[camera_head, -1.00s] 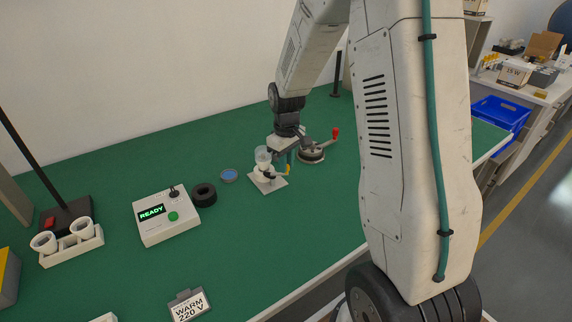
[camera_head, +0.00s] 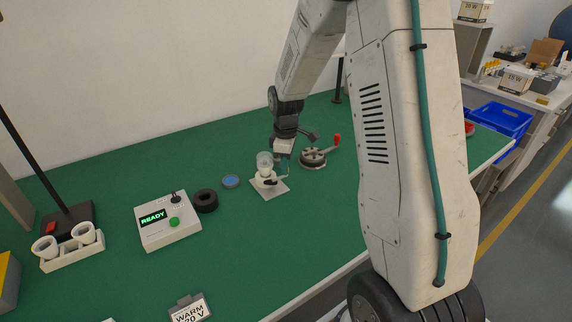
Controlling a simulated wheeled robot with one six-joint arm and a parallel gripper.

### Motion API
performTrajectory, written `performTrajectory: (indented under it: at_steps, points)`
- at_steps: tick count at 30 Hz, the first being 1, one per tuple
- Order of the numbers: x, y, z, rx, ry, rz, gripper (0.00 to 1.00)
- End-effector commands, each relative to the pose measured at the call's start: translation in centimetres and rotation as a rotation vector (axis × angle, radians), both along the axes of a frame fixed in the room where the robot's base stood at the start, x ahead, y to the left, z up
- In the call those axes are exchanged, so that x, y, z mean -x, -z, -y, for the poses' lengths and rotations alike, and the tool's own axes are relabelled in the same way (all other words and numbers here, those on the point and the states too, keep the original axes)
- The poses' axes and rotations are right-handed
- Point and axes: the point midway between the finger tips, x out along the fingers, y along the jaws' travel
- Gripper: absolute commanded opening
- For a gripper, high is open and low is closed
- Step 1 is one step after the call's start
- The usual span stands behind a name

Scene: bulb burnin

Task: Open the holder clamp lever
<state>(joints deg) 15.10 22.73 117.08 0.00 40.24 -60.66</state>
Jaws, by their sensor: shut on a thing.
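The bulb holder (camera_head: 283,188) is a small white base plate on the green bench, with a white socket standing on it. A clear bulb (camera_head: 264,159) sits upright in the socket. My gripper (camera_head: 284,172) points down at the right side of the socket, close against it. It is shut on the holder clamp lever, which is mostly hidden by the fingers. A dark part of the clamp (camera_head: 271,182) shows at the front of the socket. The lever's exact angle cannot be told.
A round metal fixture (camera_head: 312,160) with a red-knobbed handle stands just right of my gripper.

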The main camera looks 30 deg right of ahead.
Motion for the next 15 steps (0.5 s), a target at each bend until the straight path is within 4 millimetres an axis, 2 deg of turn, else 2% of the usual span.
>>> performTrajectory:
  at_steps: [10,11,12,15]
  points:
    - [-0.14,-0.08,-0.04,0.001,-0.003,0.004,0.00]
    - [-0.13,-0.08,-0.04,0.001,-0.002,0.004,0.26]
    - [-0.13,-0.08,-0.04,0.001,-0.002,0.004,0.37]
    - [-0.10,-0.06,-0.03,0.001,-0.002,0.002,0.40]
